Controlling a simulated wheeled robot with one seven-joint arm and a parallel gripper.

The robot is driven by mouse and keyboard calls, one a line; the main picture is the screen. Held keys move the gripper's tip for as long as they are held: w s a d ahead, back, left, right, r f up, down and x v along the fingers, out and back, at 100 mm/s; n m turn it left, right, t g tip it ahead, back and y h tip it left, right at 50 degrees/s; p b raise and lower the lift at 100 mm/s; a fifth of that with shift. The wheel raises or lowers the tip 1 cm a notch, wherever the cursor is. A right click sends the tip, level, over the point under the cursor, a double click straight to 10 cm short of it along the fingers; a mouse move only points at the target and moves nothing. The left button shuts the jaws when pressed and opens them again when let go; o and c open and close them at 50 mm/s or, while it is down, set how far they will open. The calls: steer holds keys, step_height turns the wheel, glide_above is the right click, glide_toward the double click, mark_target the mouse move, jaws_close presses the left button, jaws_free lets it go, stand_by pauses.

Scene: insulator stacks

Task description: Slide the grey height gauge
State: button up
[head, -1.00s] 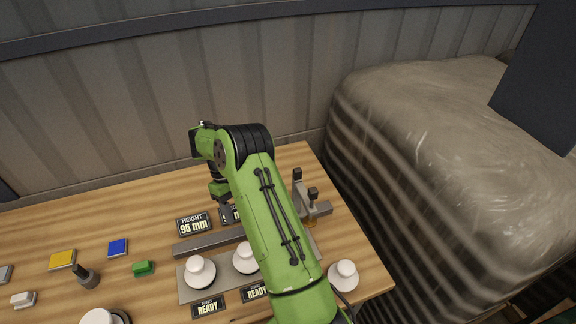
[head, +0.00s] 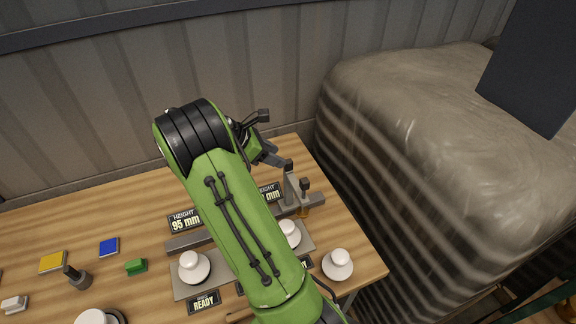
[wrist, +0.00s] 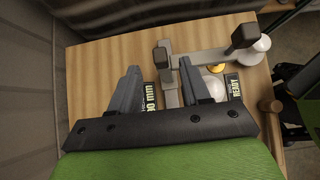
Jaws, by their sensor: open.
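The grey height gauge (head: 291,187) stands at the right part of a grey rail (head: 188,242) on the wooden table. It has an upright post and dark knobs. In the wrist view the gauge (wrist: 205,58) lies beyond my fingers, with one dark knob seen between the two fingertips and the other to the upper right. My gripper (head: 274,158) is open and empty, just left of the gauge's upper knob in the head view. Its two grey fingers (wrist: 159,68) show apart in the wrist view. Whether a finger touches the gauge I cannot tell.
White insulators stand on a grey plate (head: 182,288) in front of the rail, and another white insulator (head: 338,264) stands to the right. Height signs (head: 184,221) stand behind the rail. Small coloured blocks lie at left. A wrapped bulk (head: 420,150) stands right of the table.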

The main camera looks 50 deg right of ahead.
mark_target(288, 160)
steer(key=x, duration=0.6)
steer(key=shift+d+f, duration=0.1)
steer(key=shift+f, duration=0.1)
jaws_close()
